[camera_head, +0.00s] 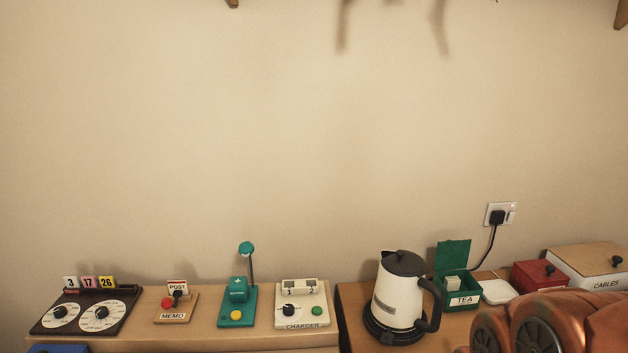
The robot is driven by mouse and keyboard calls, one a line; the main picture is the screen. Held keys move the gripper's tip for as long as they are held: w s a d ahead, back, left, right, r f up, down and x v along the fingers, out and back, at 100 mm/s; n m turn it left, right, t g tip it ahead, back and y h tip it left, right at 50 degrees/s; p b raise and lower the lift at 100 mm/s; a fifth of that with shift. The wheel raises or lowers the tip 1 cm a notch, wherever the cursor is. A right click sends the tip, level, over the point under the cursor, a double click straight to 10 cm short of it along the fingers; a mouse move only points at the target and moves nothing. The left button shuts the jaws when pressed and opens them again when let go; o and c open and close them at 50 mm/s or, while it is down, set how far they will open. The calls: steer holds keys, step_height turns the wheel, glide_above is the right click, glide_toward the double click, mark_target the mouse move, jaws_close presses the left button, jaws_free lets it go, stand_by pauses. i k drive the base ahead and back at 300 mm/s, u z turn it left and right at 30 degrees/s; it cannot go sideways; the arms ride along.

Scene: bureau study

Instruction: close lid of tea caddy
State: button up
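The tea caddy (462,299) is a small green box with a white TEA label on its front. It stands on the right-hand wooden surface, behind and to the right of the kettle. Its green lid (453,256) is open and stands up at the back of the box. Something pale shows inside the box at its left. My gripper is not clearly visible. Copper-coloured rounded links of my arm fill the lower right corner, in front of and to the right of the caddy.
A white kettle (398,291) with a black lid and handle stands left of the caddy. A white item (499,292), a red box (538,275) and a CABLES box (594,266) lie to its right. A plug and cord (497,217) hang behind. Desk devices (303,303) line the left surface.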

mark_target(450, 255)
steer(key=k, duration=0.55)
steer(key=z, duration=0.15)
steer(key=i, duration=1.05)
steer(key=u, duration=0.9)
